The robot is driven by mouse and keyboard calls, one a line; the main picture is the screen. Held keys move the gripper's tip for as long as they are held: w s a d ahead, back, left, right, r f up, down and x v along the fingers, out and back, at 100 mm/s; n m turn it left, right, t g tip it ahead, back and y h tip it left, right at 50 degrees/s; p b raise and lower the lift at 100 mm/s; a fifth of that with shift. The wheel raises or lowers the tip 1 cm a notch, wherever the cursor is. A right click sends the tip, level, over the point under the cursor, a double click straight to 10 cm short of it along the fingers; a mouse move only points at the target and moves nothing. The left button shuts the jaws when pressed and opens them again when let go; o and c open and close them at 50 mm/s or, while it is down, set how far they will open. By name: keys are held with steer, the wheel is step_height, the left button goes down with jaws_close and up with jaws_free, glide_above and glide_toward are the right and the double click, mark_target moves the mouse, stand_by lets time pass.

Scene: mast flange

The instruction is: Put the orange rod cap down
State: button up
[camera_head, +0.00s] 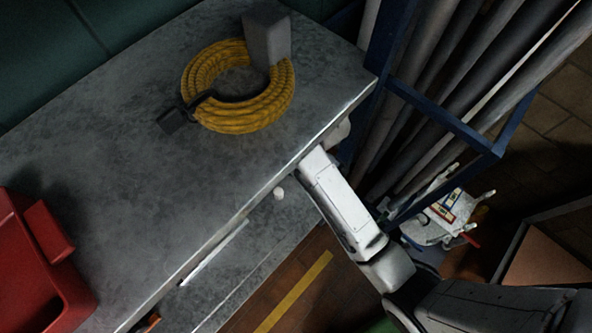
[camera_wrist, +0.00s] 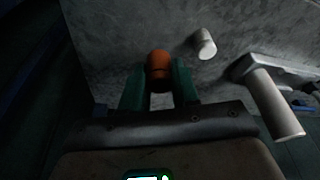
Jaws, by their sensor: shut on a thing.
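The orange rod cap (camera_wrist: 158,66) is between the two green fingers of my gripper (camera_wrist: 158,82) in the wrist view. My gripper is shut on it. Its lower part is hidden between the fingers. The cap is over or against a grey mottled surface (camera_wrist: 115,40); I cannot tell whether it touches. In the head view my white arm reaches to the bench's front edge, and the gripper and cap are hidden there.
A white cylinder (camera_wrist: 205,45) stands right of the cap; a pale handle-like part (camera_wrist: 272,105) is farther right. In the head view, the grey bench top (camera_head: 120,130) holds a yellow cable coil (camera_head: 240,112), a grey block and a red box (camera_head: 35,260). A blue rack of pipes (camera_head: 440,115) stands right.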

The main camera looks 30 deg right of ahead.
steer(key=f, duration=0.5)
steer(key=shift+s+d, duration=0.1)
steer(key=shift+s, duration=0.15)
steer(key=shift+w+f, duration=0.2)
steer(key=shift+f, duration=0.45)
steer(key=o, duration=1)
steer(key=shift+v, duration=3.75)
